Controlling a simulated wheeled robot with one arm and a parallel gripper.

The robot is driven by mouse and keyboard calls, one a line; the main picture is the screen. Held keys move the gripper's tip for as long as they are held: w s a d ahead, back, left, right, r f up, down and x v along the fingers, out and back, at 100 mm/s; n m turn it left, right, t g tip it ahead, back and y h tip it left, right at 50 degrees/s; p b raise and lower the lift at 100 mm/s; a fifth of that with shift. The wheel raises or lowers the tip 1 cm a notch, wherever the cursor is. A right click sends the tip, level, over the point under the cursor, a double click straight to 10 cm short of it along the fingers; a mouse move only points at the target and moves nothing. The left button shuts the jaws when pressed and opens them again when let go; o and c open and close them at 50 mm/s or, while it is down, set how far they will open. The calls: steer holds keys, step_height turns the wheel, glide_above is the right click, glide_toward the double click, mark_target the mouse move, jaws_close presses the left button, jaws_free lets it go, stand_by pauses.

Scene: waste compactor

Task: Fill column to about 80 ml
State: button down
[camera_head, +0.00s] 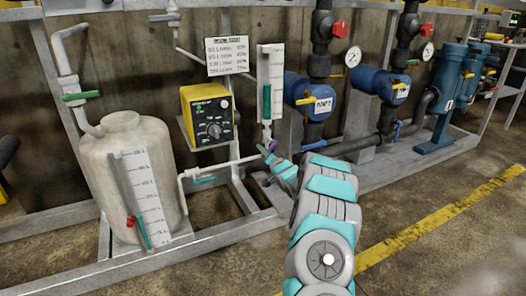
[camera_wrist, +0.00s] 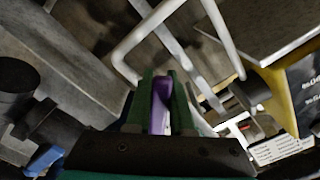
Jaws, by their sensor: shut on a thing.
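The calibration column (camera_head: 275,65) is a tall, pale, graduated tube standing upright on the skid. A narrow green strip (camera_head: 266,103) shows along its lower left edge; I cannot tell whether it is liquid or a handle. Its marks are too small to read. A purple valve handle sits just below the column, largely hidden by my gripper (camera_head: 272,154) in the head view. In the wrist view, my gripper (camera_wrist: 162,105) has its green fingers shut on the purple handle (camera_wrist: 162,92).
A white tank (camera_head: 118,150) with a graduated gauge (camera_head: 145,195) and red handle stands left. A yellow pump controller (camera_head: 208,113) is left of the column. Blue pumps (camera_head: 310,97) stand right. White pipes run near my gripper. Floor is clear in front.

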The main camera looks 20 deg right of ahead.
steer(key=c, duration=0.8)
jaws_free()
steer(key=shift+s+d, duration=0.15)
steer(key=shift+s, duration=3.8)
